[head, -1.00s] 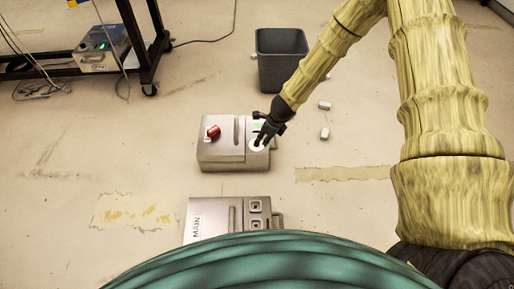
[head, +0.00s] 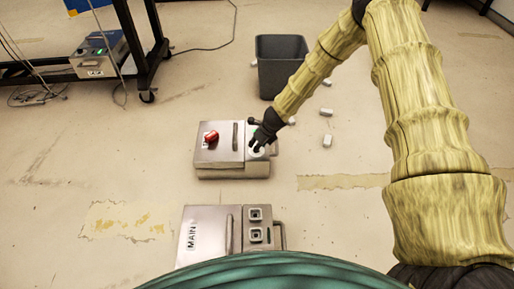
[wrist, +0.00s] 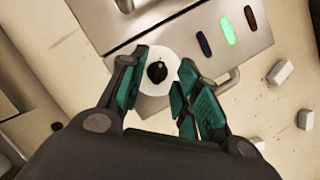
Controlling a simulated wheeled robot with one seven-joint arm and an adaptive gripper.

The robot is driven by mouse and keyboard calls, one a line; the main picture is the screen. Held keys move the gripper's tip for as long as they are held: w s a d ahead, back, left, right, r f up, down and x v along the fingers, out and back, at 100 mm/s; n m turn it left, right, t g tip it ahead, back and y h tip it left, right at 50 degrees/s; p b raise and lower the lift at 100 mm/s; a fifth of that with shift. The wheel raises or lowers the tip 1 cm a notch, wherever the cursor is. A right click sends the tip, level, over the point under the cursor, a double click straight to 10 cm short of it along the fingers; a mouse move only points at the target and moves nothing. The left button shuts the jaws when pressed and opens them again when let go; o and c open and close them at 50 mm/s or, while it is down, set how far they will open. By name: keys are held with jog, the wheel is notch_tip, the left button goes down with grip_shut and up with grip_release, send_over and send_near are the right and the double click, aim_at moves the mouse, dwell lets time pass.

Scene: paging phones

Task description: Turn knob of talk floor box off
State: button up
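A metal floor box (head: 220,158) with a red piece on its lid stands on the floor in the head view; its own label is not readable. Its black knob (wrist: 158,72) sits on a white round dial (wrist: 152,88) in the wrist view. My gripper (wrist: 164,64) is open, with one finger on each side of the knob and a gap on both sides. In the head view my gripper (head: 257,145) is over the dial and partly hides it. A green light (wrist: 227,31) glows beside a dark blue and a dark red one.
A second metal box marked MAIN (head: 208,232) lies nearer to me. A dark bin (head: 279,65) stands behind, with small white blocks (head: 327,141) on the floor to the right. A black-framed cart (head: 145,60) is at the upper left.

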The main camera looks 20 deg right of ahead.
jog(key=shift+x, duration=0.8)
grip_shut()
